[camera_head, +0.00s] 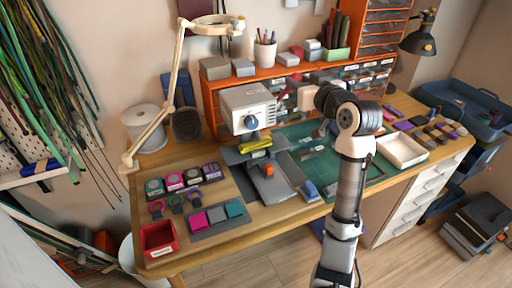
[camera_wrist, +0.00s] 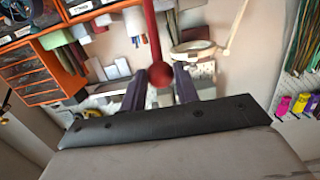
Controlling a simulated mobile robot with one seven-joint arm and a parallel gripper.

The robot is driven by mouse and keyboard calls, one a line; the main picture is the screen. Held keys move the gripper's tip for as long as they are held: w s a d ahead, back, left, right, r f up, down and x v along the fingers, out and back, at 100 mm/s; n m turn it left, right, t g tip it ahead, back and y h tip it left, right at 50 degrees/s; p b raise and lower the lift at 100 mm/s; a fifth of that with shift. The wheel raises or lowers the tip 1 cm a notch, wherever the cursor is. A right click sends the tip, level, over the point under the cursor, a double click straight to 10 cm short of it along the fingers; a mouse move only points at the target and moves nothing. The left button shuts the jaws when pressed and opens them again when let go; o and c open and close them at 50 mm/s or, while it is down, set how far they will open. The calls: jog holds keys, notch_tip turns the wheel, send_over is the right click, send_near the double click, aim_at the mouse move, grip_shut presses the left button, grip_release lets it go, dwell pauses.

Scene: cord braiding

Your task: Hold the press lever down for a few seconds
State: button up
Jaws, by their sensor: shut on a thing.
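The press is a white box with a blue knob (camera_head: 248,108) near the middle of the table, over a dark grey base (camera_head: 270,186). Its lever shows in the wrist view as a dark red rod (camera_wrist: 151,35) ending in a round red knob (camera_wrist: 160,71). My gripper (camera_wrist: 160,84) has its two dark fingers on either side of the knob and is shut on it. In the head view my arm reaches over the table to the right of the press. My forearm and wrist hide the fingers and the lever there.
A green cutting mat (camera_head: 352,172) lies right of the press, with a white tray (camera_head: 402,150) beyond it. A beige lamp (camera_head: 160,118) arches at the left. An orange drawer unit (camera_head: 212,104) stands behind. A red bin (camera_head: 158,238) sits at the front left.

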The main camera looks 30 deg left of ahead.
jog(key=shift+f, duration=0.15)
jog(key=shift+s+d+f+b, duration=0.5)
jog(key=shift+d+f+b, duration=0.2)
jog(key=shift+f, duration=0.15)
jog(key=shift+s+d, duration=0.15)
jog(key=shift+s, duration=0.05)
jog(key=shift+f, duration=0.15)
jog(key=shift+s+d+f+b, duration=0.2)
jog(key=shift+d+f+b, duration=0.1)
jog(key=shift+f+b, duration=0.2)
jog(key=shift+s+d+f+b, duration=0.25)
jog(key=shift+f+b, duration=0.15)
jog(key=shift+f, duration=0.1)
jog(key=shift+s+d+f, duration=0.1)
jog(key=shift+d, duration=0.05)
jog(key=shift+f, duration=0.1)
jog(key=shift+s+d+f+b, duration=0.2)
jog(key=shift+d+f+b, duration=0.1)
jog(key=shift+f+b, duration=0.3)
jog(key=shift+s+d+f+b, duration=0.25)
jog(key=shift+f+b, duration=0.2)
jog(key=shift+f, duration=0.15)
